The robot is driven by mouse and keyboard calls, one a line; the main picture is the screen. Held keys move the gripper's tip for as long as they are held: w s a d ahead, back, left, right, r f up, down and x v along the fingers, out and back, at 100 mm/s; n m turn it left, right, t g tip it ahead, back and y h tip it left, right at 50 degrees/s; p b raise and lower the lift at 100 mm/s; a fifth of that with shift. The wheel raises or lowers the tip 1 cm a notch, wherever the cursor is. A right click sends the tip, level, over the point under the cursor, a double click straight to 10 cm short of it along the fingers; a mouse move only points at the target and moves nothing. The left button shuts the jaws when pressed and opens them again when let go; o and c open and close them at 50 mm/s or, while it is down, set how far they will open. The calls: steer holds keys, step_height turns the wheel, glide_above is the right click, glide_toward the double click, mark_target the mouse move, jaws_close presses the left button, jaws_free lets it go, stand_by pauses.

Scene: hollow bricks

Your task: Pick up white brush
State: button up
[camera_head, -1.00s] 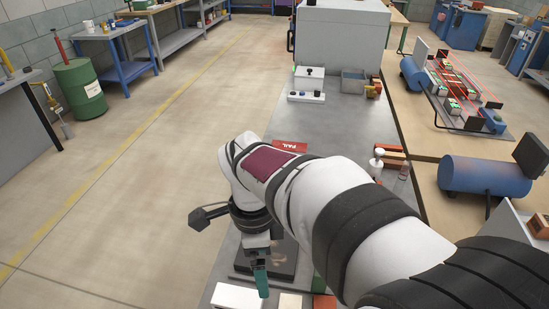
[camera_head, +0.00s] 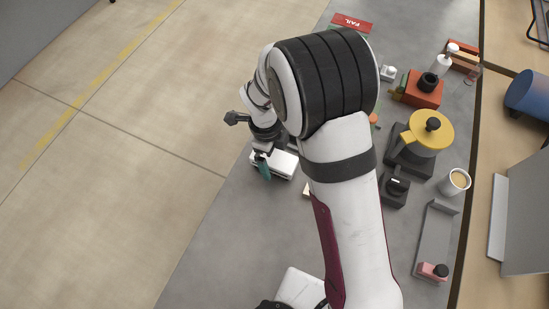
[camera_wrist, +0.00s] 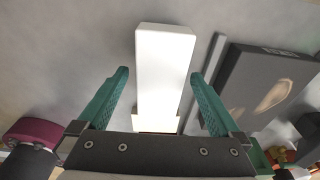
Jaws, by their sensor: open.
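A white oblong block-like thing (camera_wrist: 165,60), which may be the white brush, lies on the grey bench between my fingers in the wrist view. A cream part and a dark red edge show at its near end. No bristles can be made out. My gripper (camera_wrist: 159,76) is open, with one teal finger on each side of the white thing and visible gaps to both. In the head view my gripper (camera_head: 263,168) is beside a white thing (camera_head: 284,164) near the bench's left edge, partly covering it. Whether the fingers are level with it cannot be told.
A dark flat box (camera_wrist: 265,85) with a pale shape on it lies right of the white thing. A maroon round thing (camera_wrist: 33,130) is at lower left. A yellow-topped pot (camera_head: 429,130), a cup (camera_head: 454,182) and a grey tray (camera_head: 434,240) stand right of my arm.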

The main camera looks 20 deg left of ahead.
mark_target(276, 158)
steer(key=shift+f, duration=0.1)
jaws_close()
steer(key=shift+r, duration=0.5)
step_height(276, 158, up, 3)
steer(key=shift+f, duration=0.1)
steer(key=w+d+r, duration=0.2)
steer(key=d+r, duration=0.5)
steer(key=d, duration=0.4)
steer(key=shift+d+r, duration=0.15)
steer(key=shift+d, duration=0.15)
